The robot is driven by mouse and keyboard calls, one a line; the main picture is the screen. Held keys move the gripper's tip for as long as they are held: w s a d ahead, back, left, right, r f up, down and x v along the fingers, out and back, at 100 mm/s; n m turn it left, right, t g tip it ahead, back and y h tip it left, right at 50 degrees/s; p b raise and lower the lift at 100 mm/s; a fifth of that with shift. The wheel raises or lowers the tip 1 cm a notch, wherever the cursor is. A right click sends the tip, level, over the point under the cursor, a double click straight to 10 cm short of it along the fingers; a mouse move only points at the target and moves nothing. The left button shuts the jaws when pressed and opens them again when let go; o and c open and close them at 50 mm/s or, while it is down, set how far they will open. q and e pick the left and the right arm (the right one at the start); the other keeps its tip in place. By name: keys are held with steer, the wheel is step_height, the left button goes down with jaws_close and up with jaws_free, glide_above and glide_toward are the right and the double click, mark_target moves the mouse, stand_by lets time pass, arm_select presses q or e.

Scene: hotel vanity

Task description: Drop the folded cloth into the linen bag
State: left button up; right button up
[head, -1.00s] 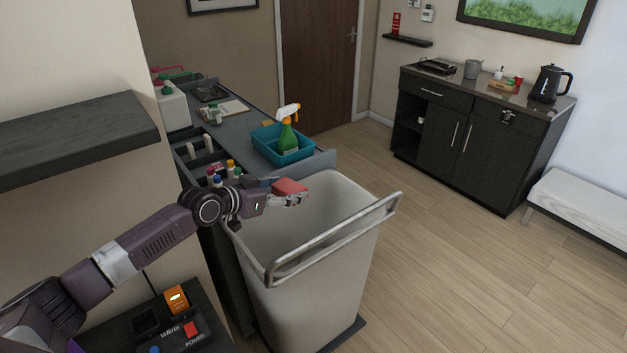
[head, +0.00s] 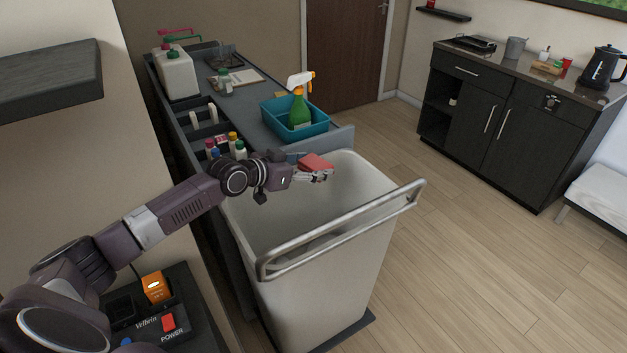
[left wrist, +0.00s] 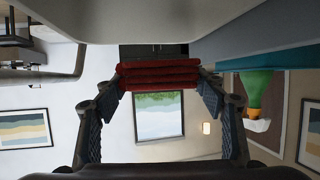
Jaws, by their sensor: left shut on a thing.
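The folded cloth (head: 316,162) is red and lies in the fingers of my left gripper (head: 312,174). In the left wrist view the cloth (left wrist: 159,75) shows as a stack of red layers pinched between both fingers of the gripper (left wrist: 160,82). The linen bag (head: 330,260) is a tall, open, off-white bin-shaped bag on the cart with a metal handle. My left gripper holds the cloth over the bag's opening, near its far rim. The bag's inside looks empty where it shows, though its floor is partly hidden. My right gripper is not in view.
The housekeeping cart (head: 255,118) holds a teal tray (head: 318,128) with a green spray bottle (head: 299,112), small bottles and a white jug (head: 178,75). The bag's metal handle (head: 345,236) rises on the near right side. The wood floor at right is clear.

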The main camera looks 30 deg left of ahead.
arm_select(q)
steer(key=f+b, duration=0.1)
steer(key=f, duration=0.1)
steer(key=shift+w+f+b, duration=0.2)
steer(key=shift+f+b, duration=0.15)
steer(key=shift+f, duration=0.05)
steer(key=shift+f+b, duration=0.25)
steer(key=shift+b, duration=0.05)
step_height(320, 180, down, 6)
steer(key=b, duration=0.4)
steer(key=shift+r, duration=0.2)
steer(key=o, duration=1.1)
